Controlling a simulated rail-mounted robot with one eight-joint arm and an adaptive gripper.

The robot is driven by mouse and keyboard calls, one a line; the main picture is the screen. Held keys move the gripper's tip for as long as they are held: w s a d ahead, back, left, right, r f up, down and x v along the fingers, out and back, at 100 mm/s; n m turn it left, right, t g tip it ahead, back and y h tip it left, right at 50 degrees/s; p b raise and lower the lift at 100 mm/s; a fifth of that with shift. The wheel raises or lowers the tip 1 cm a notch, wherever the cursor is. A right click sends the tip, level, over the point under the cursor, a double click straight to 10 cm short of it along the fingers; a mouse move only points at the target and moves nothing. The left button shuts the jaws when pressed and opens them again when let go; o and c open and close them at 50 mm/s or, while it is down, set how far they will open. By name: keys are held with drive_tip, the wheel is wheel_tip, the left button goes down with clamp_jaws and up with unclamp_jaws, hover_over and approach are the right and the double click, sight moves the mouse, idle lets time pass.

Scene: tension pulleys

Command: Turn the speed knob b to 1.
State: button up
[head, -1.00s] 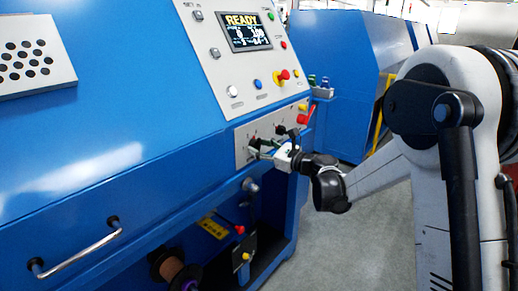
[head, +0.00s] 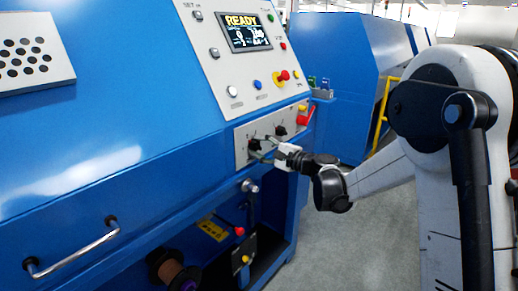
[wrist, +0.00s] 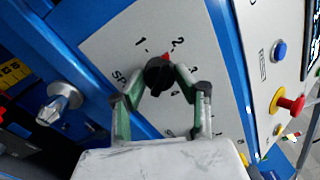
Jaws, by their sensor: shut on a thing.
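The speed knob (wrist: 158,75) is a round black dial with a red pointer mark on a light grey panel. In the wrist view, the red mark points close to the 2, and the 1 is printed to its left. It also shows in the head view (head: 254,144), as the left of two knobs on the lower panel. My gripper (wrist: 158,82) has its green-lined fingers closed on opposite sides of the knob; it also shows in the head view (head: 258,149). The panel lettering is partly hidden, so I cannot read which knob letter this is.
A second black knob (head: 281,130) sits just right on the same panel. A red-and-yellow switch (head: 303,114) is beyond it. A silver knob (wrist: 60,103) protrudes below the panel. A red stop button (wrist: 292,104) and a blue button (wrist: 279,51) are on the upper panel.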

drive_tip(key=n, duration=0.5)
drive_tip(key=shift+n, duration=0.3)
drive_tip(key=shift+r+n, duration=0.1)
drive_tip(key=shift+n, duration=2.2)
drive_tip(key=o, duration=1.1)
drive_tip(key=shift+o, duration=0.2)
drive_tip(key=shift+d, duration=0.1)
drive_tip(key=v, duration=1.2)
